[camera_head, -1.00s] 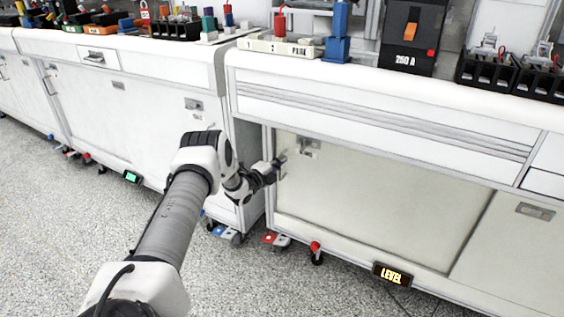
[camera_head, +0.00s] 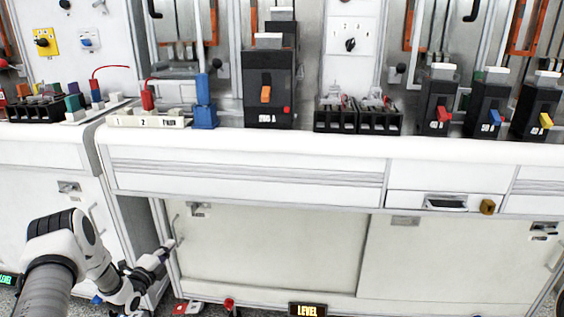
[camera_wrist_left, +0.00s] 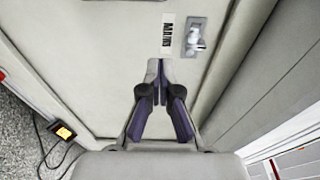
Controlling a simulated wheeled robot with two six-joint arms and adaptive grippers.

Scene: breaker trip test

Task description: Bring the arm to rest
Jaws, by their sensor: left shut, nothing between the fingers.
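My left arm comes in from the lower left in the head view. Its gripper (camera_head: 168,246) is low, in front of the left edge of the bench's cabinet door (camera_head: 270,250). In the left wrist view the gripper (camera_wrist_left: 158,66) is shut with nothing between its fingers. Its tips point at the pale cabinet front, below a small label and a metal latch (camera_wrist_left: 196,38). I cannot tell whether the tips touch the panel. My right gripper is not in view.
The white bench top (camera_head: 300,142) carries a large black breaker (camera_head: 268,88) with an orange lever, a blue block (camera_head: 204,102) and several smaller breakers at right. A lit LEVEL display (camera_head: 307,309) sits at the cabinet's foot. The floor shows at lower left.

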